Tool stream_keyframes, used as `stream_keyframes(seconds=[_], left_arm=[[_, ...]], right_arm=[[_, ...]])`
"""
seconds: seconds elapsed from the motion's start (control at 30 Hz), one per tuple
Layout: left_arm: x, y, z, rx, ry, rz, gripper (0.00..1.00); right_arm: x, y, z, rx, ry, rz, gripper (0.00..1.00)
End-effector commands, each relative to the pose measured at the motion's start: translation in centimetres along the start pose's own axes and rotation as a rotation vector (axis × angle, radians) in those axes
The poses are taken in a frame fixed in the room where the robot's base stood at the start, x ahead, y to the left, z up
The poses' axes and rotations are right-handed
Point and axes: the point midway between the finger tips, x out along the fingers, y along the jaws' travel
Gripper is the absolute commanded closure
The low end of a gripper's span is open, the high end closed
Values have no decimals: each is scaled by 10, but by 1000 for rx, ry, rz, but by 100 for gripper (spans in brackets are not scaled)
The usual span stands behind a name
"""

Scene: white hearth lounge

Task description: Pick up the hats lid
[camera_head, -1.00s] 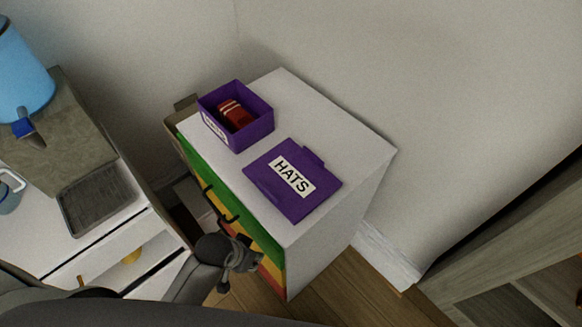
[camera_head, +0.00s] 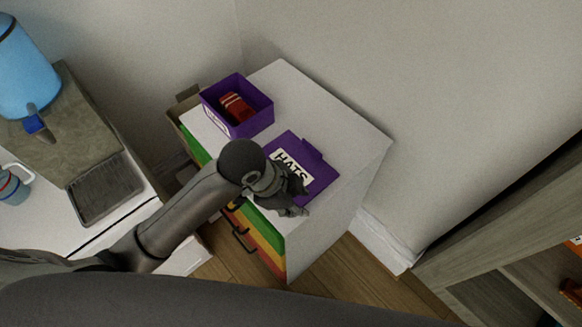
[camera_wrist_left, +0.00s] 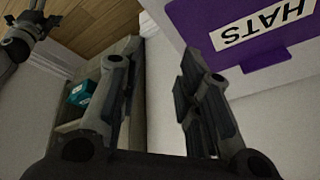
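The hats lid (camera_head: 318,170) is a flat purple panel with a small tab and a white "HATS" label. It lies on the white top of a small drawer cabinet (camera_head: 352,140). My left gripper (camera_head: 300,196) is over the near edge of the lid and hides its near corner. In the left wrist view the lid (camera_wrist_left: 190,18) is at the upper right, beyond the right finger. The left gripper's fingers (camera_wrist_left: 158,75) are apart with nothing between them. A dark mechanical part, possibly my right gripper, shows at that view's upper left; its fingers are unclear.
An open purple box (camera_head: 250,127) with a red item (camera_head: 235,107) inside stands behind the lid. A blue container (camera_head: 25,75) and a dark ridged tray (camera_head: 103,190) are at left. A wooden shelf (camera_head: 490,235) stands at right. The cabinet's far right top is clear.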

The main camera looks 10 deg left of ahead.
Motion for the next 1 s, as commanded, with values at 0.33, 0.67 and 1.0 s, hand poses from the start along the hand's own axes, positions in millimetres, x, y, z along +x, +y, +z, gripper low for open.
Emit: stream_keyframes(seconds=[0.33, 0.67, 1.0], left_arm=[[-18, -50, 19, 561, -177, 158, 68], [-48, -87, 53, 768, -292, 279, 68], [-16, -84, 70, 782, -299, 296, 68]], right_arm=[[-1, -2, 4, 0, -6, -2, 25], [-1, -7, 3, 0, -5, -8, 25], [-10, -6, 1, -1, -4, -8, 25]])
